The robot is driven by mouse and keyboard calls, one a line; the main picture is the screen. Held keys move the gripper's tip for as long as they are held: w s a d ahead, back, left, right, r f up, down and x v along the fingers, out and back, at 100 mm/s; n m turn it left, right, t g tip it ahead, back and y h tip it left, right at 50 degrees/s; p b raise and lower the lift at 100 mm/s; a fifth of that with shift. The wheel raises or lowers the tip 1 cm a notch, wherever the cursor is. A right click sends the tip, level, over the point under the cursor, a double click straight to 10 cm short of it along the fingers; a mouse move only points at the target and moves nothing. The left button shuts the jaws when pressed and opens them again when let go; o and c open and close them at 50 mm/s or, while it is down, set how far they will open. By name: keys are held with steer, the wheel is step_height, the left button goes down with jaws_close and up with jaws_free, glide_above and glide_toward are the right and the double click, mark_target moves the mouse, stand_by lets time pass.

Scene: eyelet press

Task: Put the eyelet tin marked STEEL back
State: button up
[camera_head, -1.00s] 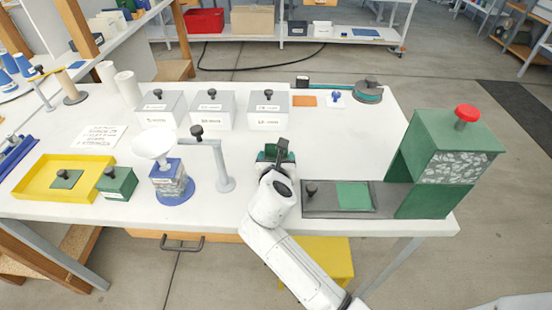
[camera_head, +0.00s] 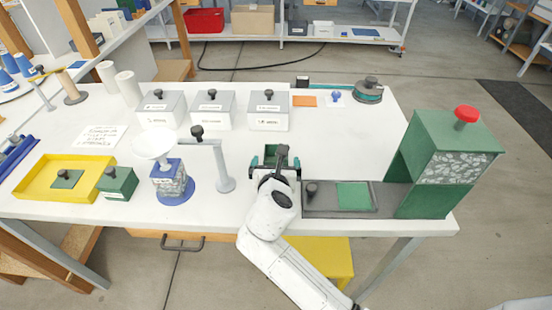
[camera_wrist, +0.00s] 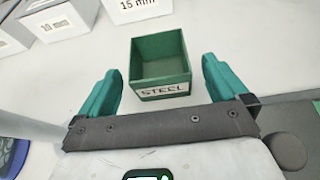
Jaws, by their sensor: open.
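The STEEL tin (camera_wrist: 160,85) is a green, open-topped box with a white label, and it looks empty inside. It stands upright on the white table in the wrist view. My gripper (camera_wrist: 161,78) is open, with one green finger to each side of the tin's near part and a visible gap on both sides. In the head view my gripper (camera_head: 275,165) is over the table left of the green press, and it largely hides the tin. Another green tin (camera_head: 117,186) with a knobbed lid stands at the left, its label unreadable.
A yellow tray (camera_head: 30,178) holding a green knobbed lid (camera_head: 66,179) is at far left. Several white lidded boxes (camera_head: 210,118) stand behind. A stand with a post (camera_head: 223,170) is close left of my gripper, and the press (camera_head: 440,165) is right.

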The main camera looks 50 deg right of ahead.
steer(key=v, duration=0.8)
steer(key=shift+s+a+r, duration=0.1)
steer(key=shift+r, duration=0.05)
